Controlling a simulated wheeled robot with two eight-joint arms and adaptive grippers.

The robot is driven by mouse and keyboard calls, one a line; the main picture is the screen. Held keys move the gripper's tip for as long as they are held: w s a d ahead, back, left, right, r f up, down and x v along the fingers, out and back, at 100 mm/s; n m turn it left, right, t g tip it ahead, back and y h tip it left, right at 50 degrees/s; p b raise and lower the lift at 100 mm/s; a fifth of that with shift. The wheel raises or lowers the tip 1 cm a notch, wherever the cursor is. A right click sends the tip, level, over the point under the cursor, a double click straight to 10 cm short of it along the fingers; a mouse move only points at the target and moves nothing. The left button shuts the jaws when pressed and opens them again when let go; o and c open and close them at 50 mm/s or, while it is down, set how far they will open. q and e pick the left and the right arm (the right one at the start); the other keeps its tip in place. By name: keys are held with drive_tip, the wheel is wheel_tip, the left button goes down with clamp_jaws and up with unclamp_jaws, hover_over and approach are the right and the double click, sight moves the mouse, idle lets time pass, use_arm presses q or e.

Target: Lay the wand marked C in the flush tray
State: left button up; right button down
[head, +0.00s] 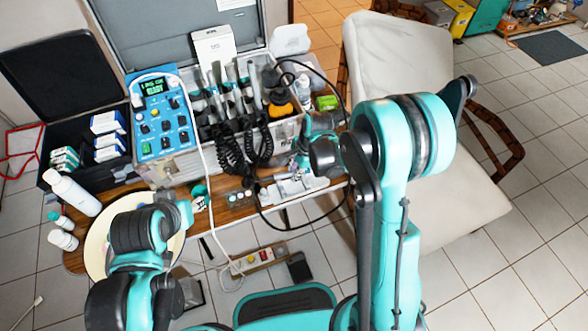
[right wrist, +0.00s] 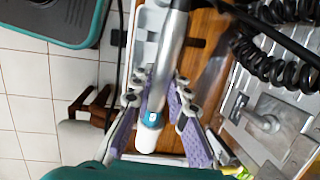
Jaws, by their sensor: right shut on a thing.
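My right gripper (head: 292,172) is at the front edge of the wooden table, over the white flush tray (head: 312,187). In the right wrist view its purple-padded fingers (right wrist: 153,98) are shut on a silver wand (right wrist: 173,45) with a teal ring and white tip. The wand lies above the white tray (right wrist: 142,55); whether it touches the tray is unclear. No letter on it can be read. Other wands (head: 228,92) stand in the holder of the open case. My left gripper (head: 186,212) is at the lower left, its fingers not clear.
The blue control unit (head: 162,112) stands left of the wands, with coiled black cords (head: 235,155) hanging in front. A round cream plate (head: 97,250) and white bottles (head: 72,193) are at the left. A cream chair (head: 400,60) stands right of the table. A cable loops near the tray.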

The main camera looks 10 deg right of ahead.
drive_tip(key=shift+d+b+x, duration=0.15)
drive_tip(key=shift+b+x, duration=0.35)
drive_tip(key=shift+x, duration=0.25)
drive_tip(key=shift+d+b+x, duration=0.2)
drive_tip(key=shift+b+x, duration=0.3)
drive_tip(key=shift+x, duration=0.25)
drive_tip(key=shift+s, duration=0.15)
drive_tip(key=shift+f+b, duration=0.3)
drive_tip(key=shift+f+b, duration=0.2)
drive_tip(key=shift+b, duration=0.1)
drive_tip(key=shift+f+b, duration=0.65)
drive_tip(key=shift+f, duration=0.1)
drive_tip(key=c, duration=1.4)
unclamp_jaws()
